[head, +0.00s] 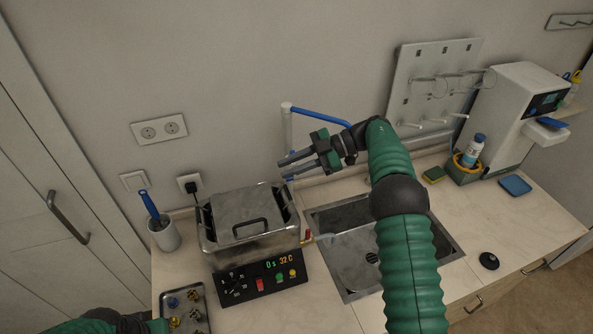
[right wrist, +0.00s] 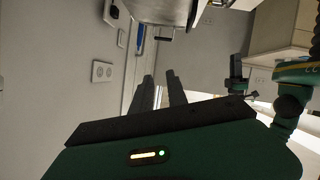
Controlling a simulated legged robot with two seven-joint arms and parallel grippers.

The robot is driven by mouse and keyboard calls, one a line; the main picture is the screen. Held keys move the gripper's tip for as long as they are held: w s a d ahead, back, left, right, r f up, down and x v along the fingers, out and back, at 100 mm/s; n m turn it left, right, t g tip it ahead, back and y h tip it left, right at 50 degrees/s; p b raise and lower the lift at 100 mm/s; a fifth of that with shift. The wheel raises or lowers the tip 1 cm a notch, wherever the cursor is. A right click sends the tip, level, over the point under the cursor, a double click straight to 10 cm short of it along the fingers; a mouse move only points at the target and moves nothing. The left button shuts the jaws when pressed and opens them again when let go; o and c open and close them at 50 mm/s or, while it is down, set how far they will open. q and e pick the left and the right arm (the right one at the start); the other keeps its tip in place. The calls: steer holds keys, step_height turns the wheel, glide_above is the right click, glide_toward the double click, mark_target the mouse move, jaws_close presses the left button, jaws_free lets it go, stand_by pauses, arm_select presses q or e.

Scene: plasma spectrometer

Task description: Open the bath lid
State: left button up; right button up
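The bath (head: 250,252) is a metal box on the counter with a black control panel at its front. Its metal lid (head: 240,206) with a dark handle (head: 249,226) lies over the top and looks closed. My right gripper (head: 282,170) is raised above and to the right of the bath, pointing left, apart from the lid. Its two fingers are separated with nothing between them; they also show in the right wrist view (right wrist: 163,90). Of my left arm only a green part shows at the lower left in the head view; its gripper is out of view.
A sink (head: 345,270) is right of the bath, partly behind my right arm. A cup with a blue-handled brush (head: 163,232) stands to the left, and a tray with small parts (head: 200,298) in front left. A peg rack (head: 428,85) and white machine (head: 515,110) are at right.

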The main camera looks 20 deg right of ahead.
steer(key=shift+v, duration=1.2)
steer(key=shift+a, duration=0.1)
